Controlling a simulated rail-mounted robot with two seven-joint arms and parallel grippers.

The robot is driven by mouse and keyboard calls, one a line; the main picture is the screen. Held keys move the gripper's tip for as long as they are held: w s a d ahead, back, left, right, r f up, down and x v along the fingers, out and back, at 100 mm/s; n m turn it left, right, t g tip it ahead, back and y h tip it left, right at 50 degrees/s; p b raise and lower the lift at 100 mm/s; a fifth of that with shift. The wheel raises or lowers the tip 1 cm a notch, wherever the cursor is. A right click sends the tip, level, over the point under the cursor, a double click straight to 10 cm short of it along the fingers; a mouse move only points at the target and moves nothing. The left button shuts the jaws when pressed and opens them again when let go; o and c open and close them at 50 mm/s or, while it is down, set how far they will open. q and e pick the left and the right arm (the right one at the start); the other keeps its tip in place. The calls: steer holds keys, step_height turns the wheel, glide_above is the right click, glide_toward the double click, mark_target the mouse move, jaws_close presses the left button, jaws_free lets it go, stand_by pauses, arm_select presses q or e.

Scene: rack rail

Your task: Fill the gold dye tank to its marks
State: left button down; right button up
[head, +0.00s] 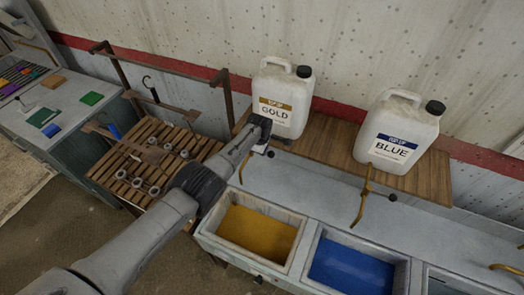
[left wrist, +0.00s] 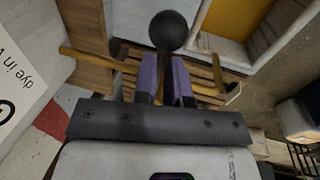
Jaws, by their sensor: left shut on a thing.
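The gold jug (head: 284,100), white with a gold label, stands on the wooden shelf above the gold dye tank (head: 296,217). The tank holds gold liquid (head: 257,232) below its rim; I cannot make out its marks. My left gripper (head: 268,151) is at the front of the jug's base, mostly hidden by my arm. In the left wrist view, the purple fingers of the left gripper (left wrist: 166,78) are shut on the dark tap lever, its black ball knob (left wrist: 168,30) beyond them. The brass tap pipe (left wrist: 88,57) shows beside the fingers. Whether dye flows is hidden. My right gripper is out of view.
The blue jug (head: 399,135) stands to the right on the shelf, its brass tap (head: 363,196) hanging above the blue tank (head: 313,248). A slatted wooden rack (head: 117,165) with metal rings is at the left. A grey bench (head: 60,105) with coloured blocks lies farther left.

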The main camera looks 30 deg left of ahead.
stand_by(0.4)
arm_select(q)
steer(key=c, duration=1.2)
jaws_free()
steer(key=shift+o, duration=0.2)
steer(key=shift+r, duration=0.15)
steer(key=shift+r+p, duration=0.25)
steer(key=shift+p, duration=0.15)
step_height(320, 180, up, 13)
steer(key=s+p, duration=0.2)
steer(key=p, duration=0.1)
steer(key=shift+s+p, duration=0.3)
steer(key=shift+p, duration=0.05)
steer(key=shift+d+f, duration=0.1)
